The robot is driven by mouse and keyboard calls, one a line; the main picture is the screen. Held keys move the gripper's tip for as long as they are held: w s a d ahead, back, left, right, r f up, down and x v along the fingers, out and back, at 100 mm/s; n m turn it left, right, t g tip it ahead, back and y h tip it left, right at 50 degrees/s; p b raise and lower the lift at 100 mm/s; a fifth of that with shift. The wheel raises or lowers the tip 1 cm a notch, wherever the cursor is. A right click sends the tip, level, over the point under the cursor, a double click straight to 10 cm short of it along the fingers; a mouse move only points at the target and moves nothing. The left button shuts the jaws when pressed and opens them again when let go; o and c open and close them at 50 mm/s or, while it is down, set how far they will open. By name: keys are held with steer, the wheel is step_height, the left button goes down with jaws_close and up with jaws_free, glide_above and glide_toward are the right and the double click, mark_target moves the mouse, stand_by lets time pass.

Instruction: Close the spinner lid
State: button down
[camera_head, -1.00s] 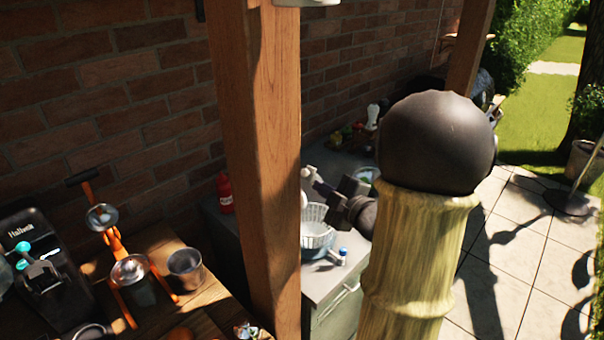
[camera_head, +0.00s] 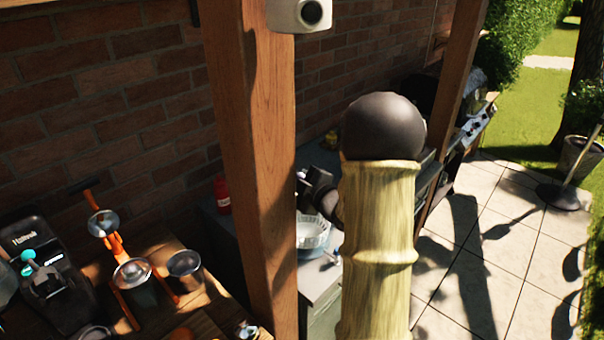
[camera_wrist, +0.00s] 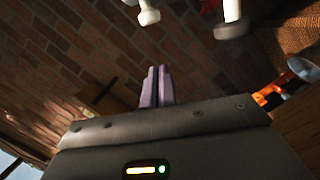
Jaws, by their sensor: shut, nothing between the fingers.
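The spinner shows in the head view as a white ribbed basket or bowl (camera_head: 312,232) on the grey counter, between the wooden post and my arm. Its right side is partly hidden, and I cannot make out its lid or the lid's position. In the wrist view my gripper (camera_wrist: 157,72) has its two purplish fingers together, with nothing between them. In the head view the dark end of my arm is above the spinner, apart from it as far as I can tell. The fingertips there are mostly hidden by the post.
A wooden post (camera_head: 250,150) stands just left of the spinner. A red bottle (camera_head: 222,194) stands behind it. An orange juicer press (camera_head: 118,245), a metal cup (camera_head: 185,264) and a black machine (camera_head: 45,285) crowd the left table. Open paving lies to the right.

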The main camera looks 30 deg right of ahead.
steer(key=shift+w+d+f+p, duration=0.45)
steer(key=shift+d+f, duration=0.1)
steer(key=shift+d, duration=0.2)
steer(key=shift+w+d+f+p, duration=0.4)
steer(key=shift+d+f, duration=0.1)
steer(key=shift+d, duration=0.2)
steer(key=shift+f, duration=0.15)
steer(key=shift+w, duration=0.2)
